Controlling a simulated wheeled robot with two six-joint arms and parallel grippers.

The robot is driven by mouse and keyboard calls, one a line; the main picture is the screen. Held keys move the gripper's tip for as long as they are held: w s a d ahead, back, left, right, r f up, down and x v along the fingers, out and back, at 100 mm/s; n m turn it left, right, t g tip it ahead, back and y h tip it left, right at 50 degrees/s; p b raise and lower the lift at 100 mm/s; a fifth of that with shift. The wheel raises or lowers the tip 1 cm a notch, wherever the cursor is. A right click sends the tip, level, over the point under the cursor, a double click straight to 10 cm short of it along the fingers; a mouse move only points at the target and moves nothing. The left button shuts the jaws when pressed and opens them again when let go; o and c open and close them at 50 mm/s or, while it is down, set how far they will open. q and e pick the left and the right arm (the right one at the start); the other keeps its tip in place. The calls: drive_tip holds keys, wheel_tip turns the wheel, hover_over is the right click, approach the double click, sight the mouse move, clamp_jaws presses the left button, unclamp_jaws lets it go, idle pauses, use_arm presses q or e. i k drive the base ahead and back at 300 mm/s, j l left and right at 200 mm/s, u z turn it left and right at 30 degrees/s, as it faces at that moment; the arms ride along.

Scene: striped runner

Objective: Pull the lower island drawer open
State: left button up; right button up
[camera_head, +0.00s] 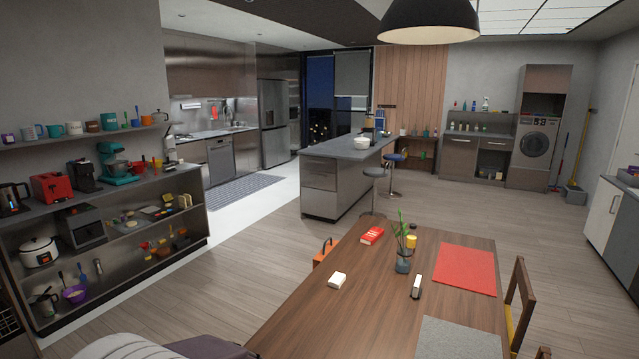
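The kitchen island (345,151) stands across the room, a little right of the picture's middle, with a dark grey top and metallic sides. Its near end has stacked drawer fronts. The lower island drawer (320,204) is the tall front at the bottom, and an upper drawer (319,178) is above it. Both look flush with the island, so the lower drawer appears shut. Handle details are too small to tell. Neither of my grippers is in view.
A wooden dining table (310,310) fills the near right, with a chair (520,305) beside it. Stools (374,173) stand along the island's right side. Shelves (150,190) line the left wall. Open floor (235,260) lies between shelves and table, reaching the island's drawer end. A striped runner (232,191) lies left of the island.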

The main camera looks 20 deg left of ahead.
sight(320, 180)
drive_tip(key=j+u, duration=0.1)
drive_tip(key=u, duration=0.2)
drive_tip(key=j+u, duration=0.1)
drive_tip(key=u, duration=0.15)
drive_tip(key=i+j+u, duration=0.3)
drive_tip(key=j+u, duration=0.2)
drive_tip(key=j, duration=0.25)
drive_tip(key=i+j+u, duration=0.5)
drive_tip(key=j, duration=0.15)
drive_tip(key=i+j+u, duration=0.5)
drive_tip(key=i+j+z, duration=0.1)
drive_tip(key=i, duration=0.3)
drive_tip(key=i+j+z, duration=0.15)
drive_tip(key=i, duration=0.2)
drive_tip(key=i+j+z, duration=0.1)
drive_tip(key=i, duration=0.3)
drive_tip(key=i+l+z, duration=0.25)
drive_tip(key=i+z, duration=0.15)
drive_tip(key=i+l+z, duration=0.15)
drive_tip(key=i+z, duration=0.7)
drive_tip(key=i+j+z, duration=0.2)
drive_tip(key=i+z, duration=0.55)
drive_tip(key=i, duration=3.05)
drive_tip(key=i+j+u, duration=0.1)
drive_tip(key=i+u, duration=0.2)
drive_tip(key=i, duration=0.8)
drive_tip(key=i+l+u, duration=0.15)
drive_tip(key=i+u, duration=0.15)
drive_tip(key=i, duration=0.8)
